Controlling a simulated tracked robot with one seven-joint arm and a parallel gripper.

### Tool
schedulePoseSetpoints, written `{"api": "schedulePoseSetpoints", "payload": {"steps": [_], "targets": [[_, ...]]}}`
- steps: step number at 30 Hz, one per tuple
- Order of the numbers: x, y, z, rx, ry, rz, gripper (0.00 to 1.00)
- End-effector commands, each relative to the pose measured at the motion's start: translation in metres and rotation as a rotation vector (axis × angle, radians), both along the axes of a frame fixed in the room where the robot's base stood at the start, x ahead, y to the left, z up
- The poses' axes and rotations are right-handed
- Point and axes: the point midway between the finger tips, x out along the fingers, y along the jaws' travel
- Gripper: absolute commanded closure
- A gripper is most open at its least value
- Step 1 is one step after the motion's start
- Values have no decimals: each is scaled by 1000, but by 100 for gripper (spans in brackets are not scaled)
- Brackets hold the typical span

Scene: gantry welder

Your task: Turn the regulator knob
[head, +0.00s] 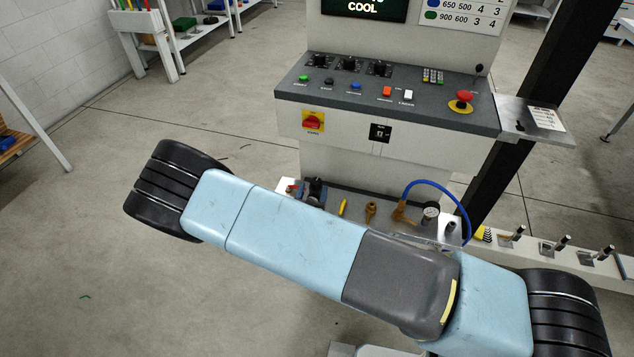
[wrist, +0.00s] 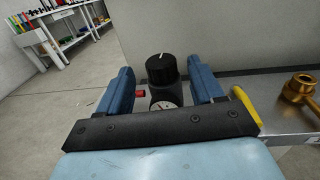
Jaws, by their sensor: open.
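The regulator knob (wrist: 161,70) is black and round, with a white line on its top, in the middle of the wrist view. It sits above a black regulator body with a round white-faced gauge (wrist: 164,104), partly hidden by my gripper's dark crossbar. My gripper (wrist: 162,68) is open, with one blue finger on each side of the knob. A visible gap separates each finger from it. I cannot tell how deep the knob lies between the fingers. In the head view the dark regulator (head: 316,188) shows on the low shelf behind my arm, which hides its lower part.
A yellow marker (wrist: 245,105) and a brass fitting (wrist: 298,88) are right of the regulator. A small red part (wrist: 140,94) shows left of it. The control console (head: 390,95) rises behind the shelf. A blue hose (head: 450,194) and another gauge (head: 431,210) are farther right.

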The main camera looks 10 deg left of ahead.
Motion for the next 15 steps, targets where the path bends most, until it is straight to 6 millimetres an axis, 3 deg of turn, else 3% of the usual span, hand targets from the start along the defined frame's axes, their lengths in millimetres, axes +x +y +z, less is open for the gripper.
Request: {"api": "schedulePoseSetpoints", "payload": {"steps": [6, 15], "targets": [[32, 0, 0, 0, -2, -1, 34], [46, 1, 0, 0, 0, -1, 34]]}}
